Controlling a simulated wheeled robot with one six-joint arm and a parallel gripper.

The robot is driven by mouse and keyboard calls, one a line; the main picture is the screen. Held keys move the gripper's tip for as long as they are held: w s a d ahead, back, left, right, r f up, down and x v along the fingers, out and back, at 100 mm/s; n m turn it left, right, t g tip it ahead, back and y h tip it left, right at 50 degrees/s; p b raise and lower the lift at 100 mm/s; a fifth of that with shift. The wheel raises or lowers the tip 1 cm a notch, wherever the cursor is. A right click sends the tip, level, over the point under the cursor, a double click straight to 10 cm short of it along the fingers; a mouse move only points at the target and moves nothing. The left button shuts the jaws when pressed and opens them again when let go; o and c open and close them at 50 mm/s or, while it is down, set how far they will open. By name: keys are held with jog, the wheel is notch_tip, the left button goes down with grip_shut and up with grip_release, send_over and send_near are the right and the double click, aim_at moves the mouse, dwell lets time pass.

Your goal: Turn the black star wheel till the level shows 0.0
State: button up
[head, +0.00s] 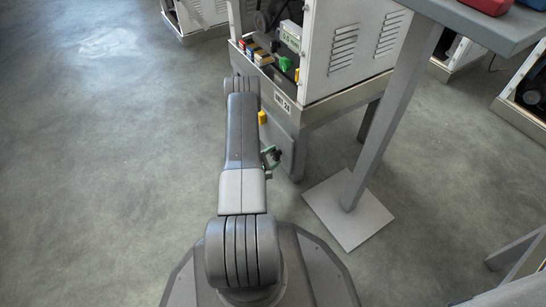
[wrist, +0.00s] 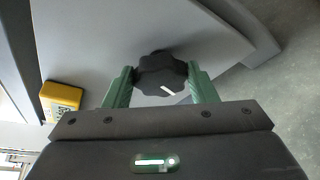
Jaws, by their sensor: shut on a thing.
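The black star wheel (wrist: 160,72) sits on the grey panel of the unit, between the two green fingers of my gripper (wrist: 161,84). The fingers touch it from left and right and are shut on it. A white mark on the wheel points to the lower right in the wrist view. In the head view, my gripper (head: 270,155) is at the lower front of the unit, partly behind my arm.
The white cabinet (head: 345,50) stands above the panel, with coloured items and a green part (head: 285,64) on its ledge. A grey table leg on a square foot plate (head: 348,212) stands close on the right. The floor (head: 110,170) on the left is clear.

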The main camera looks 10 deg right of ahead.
jog(key=o, duration=1)
jog(key=shift+c, duration=0.2)
jog(key=p+v, duration=0.4)
jog(key=v, duration=0.9)
jog(key=shift+s+a+p, duration=0.25)
jog(key=shift+a+p, duration=0.05)
jog(key=shift+p, duration=0.05)
jog(key=b+x, duration=0.4)
jog(key=x, duration=0.9)
jog(key=shift+w+d+b, duration=0.25)
jog(key=shift+d+b, duration=0.05)
jog(key=shift+b, duration=0.05)
